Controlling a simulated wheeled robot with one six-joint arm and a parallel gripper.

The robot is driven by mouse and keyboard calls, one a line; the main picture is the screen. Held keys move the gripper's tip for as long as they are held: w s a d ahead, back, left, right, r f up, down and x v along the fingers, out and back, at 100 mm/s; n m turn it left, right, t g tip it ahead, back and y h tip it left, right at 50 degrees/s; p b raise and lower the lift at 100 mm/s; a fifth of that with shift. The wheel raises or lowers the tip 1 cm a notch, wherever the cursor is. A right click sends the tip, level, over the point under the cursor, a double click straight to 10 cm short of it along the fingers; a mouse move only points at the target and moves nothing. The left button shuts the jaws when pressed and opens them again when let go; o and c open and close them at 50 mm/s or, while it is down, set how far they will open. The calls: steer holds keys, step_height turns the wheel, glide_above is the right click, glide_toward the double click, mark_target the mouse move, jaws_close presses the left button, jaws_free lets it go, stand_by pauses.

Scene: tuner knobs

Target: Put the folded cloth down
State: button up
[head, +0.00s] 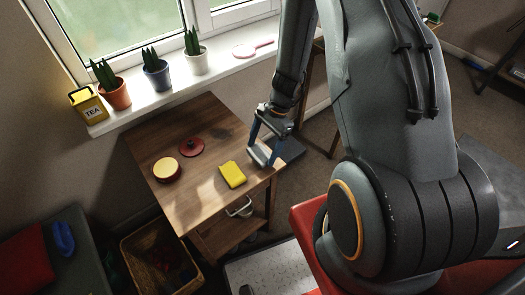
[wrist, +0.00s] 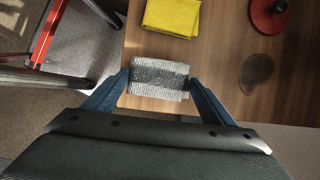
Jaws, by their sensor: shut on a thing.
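My gripper (head: 261,156) is over the near right edge of the wooden table (head: 205,208). In the wrist view, my gripper (wrist: 159,80) has its two blue fingers on either side of a folded grey cloth (wrist: 160,78) with a darker middle band. The fingers are shut on its two ends. The cloth also shows between the fingers in the head view (head: 260,156). I cannot tell whether its underside touches the tabletop.
A yellow folded cloth (head: 232,175) lies close by on the table. The table's near left is bare.

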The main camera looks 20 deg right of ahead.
steer(key=shift+f, duration=1)
steer(key=shift+f, duration=0.15)
steer(key=o, duration=1)
steer(key=b+v, duration=0.3)
steer(key=v, duration=0.9)
step_height(320, 180, up, 9)
steer(key=n+h, duration=0.3)
steer(key=n, duration=0.4)
glide_above(269, 156)
steer(key=shift+s+a+r+n+t+h, duration=0.25)
steer(key=shift+s+a+r+n+t, duration=0.2)
steer(key=shift+s+r+n, duration=0.65)
steer(key=shift+s+a+r+n+t+h, duration=0.2)
steer(key=shift+s+a+r+n+t, duration=0.15)
steer(key=shift+s+r+n, duration=0.65)
steer(key=shift+s+a+r+n+t+h, duration=0.3)
steer(key=shift+s+r+n+t, duration=0.35)
steer(key=shift+s+n, duration=0.75)
